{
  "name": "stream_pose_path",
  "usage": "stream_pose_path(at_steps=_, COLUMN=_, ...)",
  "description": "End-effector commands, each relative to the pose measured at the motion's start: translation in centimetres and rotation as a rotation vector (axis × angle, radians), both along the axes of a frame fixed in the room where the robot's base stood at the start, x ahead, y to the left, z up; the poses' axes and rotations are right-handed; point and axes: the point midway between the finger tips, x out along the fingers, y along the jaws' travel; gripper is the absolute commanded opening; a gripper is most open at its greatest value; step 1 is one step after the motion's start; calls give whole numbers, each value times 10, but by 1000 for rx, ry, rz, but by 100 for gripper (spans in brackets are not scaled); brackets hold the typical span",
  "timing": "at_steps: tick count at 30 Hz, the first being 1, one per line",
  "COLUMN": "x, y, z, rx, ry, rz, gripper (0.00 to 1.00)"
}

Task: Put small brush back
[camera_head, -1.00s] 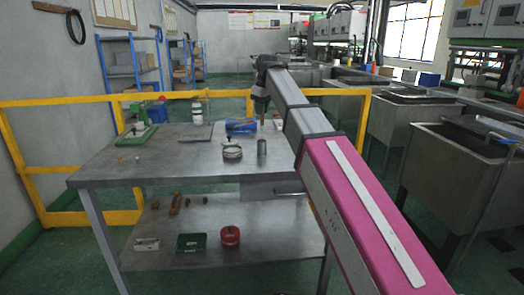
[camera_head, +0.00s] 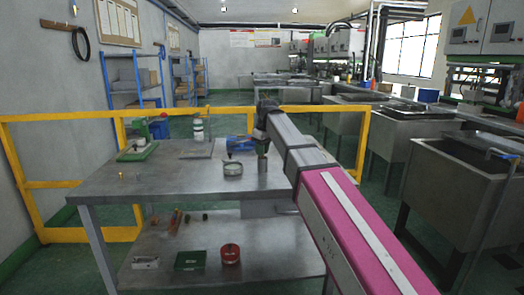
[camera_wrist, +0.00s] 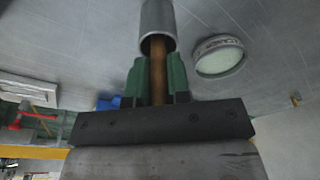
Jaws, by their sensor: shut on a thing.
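My gripper (camera_wrist: 157,82) is shut on the small brush's brown wooden handle (camera_wrist: 158,65); its green fingers are on both sides of it. The grey metal cup (camera_wrist: 158,14) stands on the table, its open mouth facing my gripper in the wrist view. The handle runs into the mouth, and the brush's far end is hidden inside or behind the rim. In the head view, my gripper (camera_head: 262,148) points down just above the cup (camera_head: 263,167). I cannot tell whether the brush touches the cup's bottom.
A round dish (camera_head: 233,169) stands close left of the cup, also in the wrist view (camera_wrist: 219,57). A blue object (camera_head: 239,143) lies behind. A green device (camera_head: 138,152) and a white bottle (camera_head: 197,131) stand on the table's left half. A yellow rail (camera_head: 60,116) runs behind.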

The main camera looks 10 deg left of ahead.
Motion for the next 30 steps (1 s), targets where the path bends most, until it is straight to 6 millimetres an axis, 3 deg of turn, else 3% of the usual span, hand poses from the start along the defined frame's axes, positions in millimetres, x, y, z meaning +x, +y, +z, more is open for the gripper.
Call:
stream_pose_path(at_steps=5, x=0, y=0, z=-3, rx=-1, ry=1, rz=0, gripper=0)
stream_pose_path(at_steps=6, x=0, y=0, z=-3, rx=-1, ry=1, rz=0, gripper=24)
stream_pose_path(at_steps=8, x=0, y=0, z=-3, rx=0, ry=0, rz=0, gripper=43)
stream_pose_path(at_steps=20, x=0, y=0, z=4, rx=0, ry=0, rz=0, gripper=43)
stream_pose_path(at_steps=30, x=-3, y=-8, z=59, rx=1, ry=-2, rz=-1, gripper=43)
